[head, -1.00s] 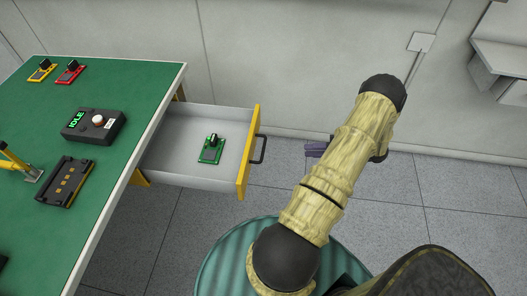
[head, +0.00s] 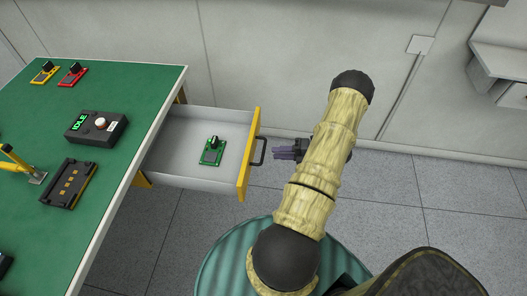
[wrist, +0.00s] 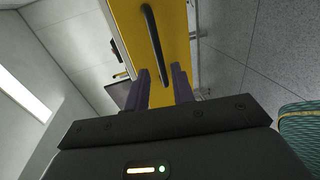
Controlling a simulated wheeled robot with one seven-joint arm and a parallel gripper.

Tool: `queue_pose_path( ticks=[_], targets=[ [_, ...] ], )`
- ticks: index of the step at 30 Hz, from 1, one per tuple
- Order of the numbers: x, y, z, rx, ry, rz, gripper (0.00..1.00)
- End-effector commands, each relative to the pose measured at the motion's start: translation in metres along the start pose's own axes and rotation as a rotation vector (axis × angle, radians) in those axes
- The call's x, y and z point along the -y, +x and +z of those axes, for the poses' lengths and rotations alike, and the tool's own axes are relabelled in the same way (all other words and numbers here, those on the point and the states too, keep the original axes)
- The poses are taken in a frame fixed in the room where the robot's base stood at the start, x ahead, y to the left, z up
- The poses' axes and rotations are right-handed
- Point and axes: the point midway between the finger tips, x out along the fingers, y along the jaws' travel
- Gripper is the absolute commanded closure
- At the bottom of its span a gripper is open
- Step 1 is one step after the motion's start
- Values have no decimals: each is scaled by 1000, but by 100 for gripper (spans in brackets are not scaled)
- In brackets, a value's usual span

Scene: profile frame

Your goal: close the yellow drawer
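The yellow drawer (head: 249,155) stands pulled out from the green-topped workbench, with its grey inside showing. Its dark bar handle (head: 260,151) is on the yellow front. A green circuit board (head: 211,152) with a black part lies in the drawer. My gripper (head: 277,152) is just right of the handle, pointing at it, apart from it. My arm partly hides the gripper in the head view.
On the green bench top (head: 130,85) are a black box reading IDLE (head: 96,128), a dark tray-like fixture (head: 69,183), and a yellow board (head: 44,73) and red board (head: 72,74). Open floor lies in front of the drawer. A wall runs behind.

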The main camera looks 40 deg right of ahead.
Motion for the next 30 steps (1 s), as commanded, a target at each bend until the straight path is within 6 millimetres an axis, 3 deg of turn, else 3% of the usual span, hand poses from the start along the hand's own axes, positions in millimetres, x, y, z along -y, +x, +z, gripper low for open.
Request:
queue_pose_path(
  ticks=[6,12,21,26,30],
  targets=[
    [-1,40,-1,-5,2,0,75],
    [-1,61,-1,-2,1,0,75],
    [0,64,0,-1,1,0,75],
    [0,64,0,-1,0,0,100],
    [0,63,0,-1,0,0,100]
  ],
)
